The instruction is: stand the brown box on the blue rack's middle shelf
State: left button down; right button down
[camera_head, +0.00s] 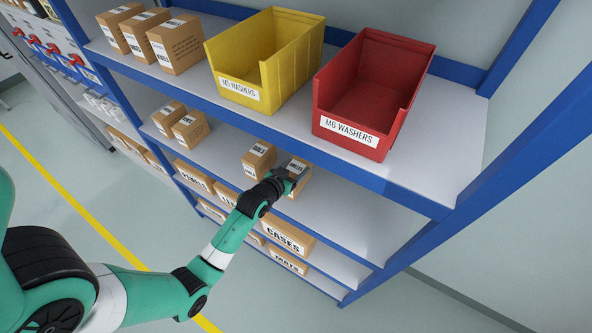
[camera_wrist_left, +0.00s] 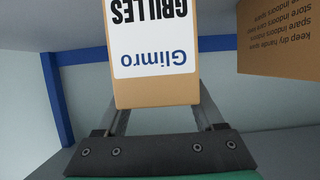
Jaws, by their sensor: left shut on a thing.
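My left gripper (camera_head: 284,183) is shut on a brown box (camera_head: 299,174) with a white label on top. It holds the box over the front part of the blue rack's shelf (camera_head: 345,215) below the bins. In the left wrist view the held box (camera_wrist_left: 155,92) sits between the fingers (camera_wrist_left: 157,118), and its label reads "Glimro GRILLES". I cannot tell whether the box touches the shelf. A similar brown box (camera_head: 258,160) stands just left of it, and part of a printed box (camera_wrist_left: 285,40) shows in the wrist view. My right gripper is out of view.
The shelf above holds a yellow bin (camera_head: 243,92), a red bin (camera_head: 345,132) and several brown boxes (camera_head: 178,47). Two boxes (camera_head: 190,129) stand further left on the held box's shelf. Lower shelves hold long boxes (camera_head: 288,238). The shelf is bare to the right, up to the blue post (camera_head: 500,130).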

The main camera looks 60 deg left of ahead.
pick_arm(q)
jog(key=shift+f, duration=0.1)
jog(key=shift+f, duration=0.15)
grip_release()
jog(key=shift+f, duration=0.1)
jog(key=shift+s+d+r, duration=0.1)
jog(key=shift+s+r, duration=0.1)
jog(key=shift+r, duration=0.1)
jog(key=p+v, duration=0.2)
jog(key=v, duration=0.9)
jog(key=shift+s+d, duration=0.15)
jog(key=shift+d, duration=0.1)
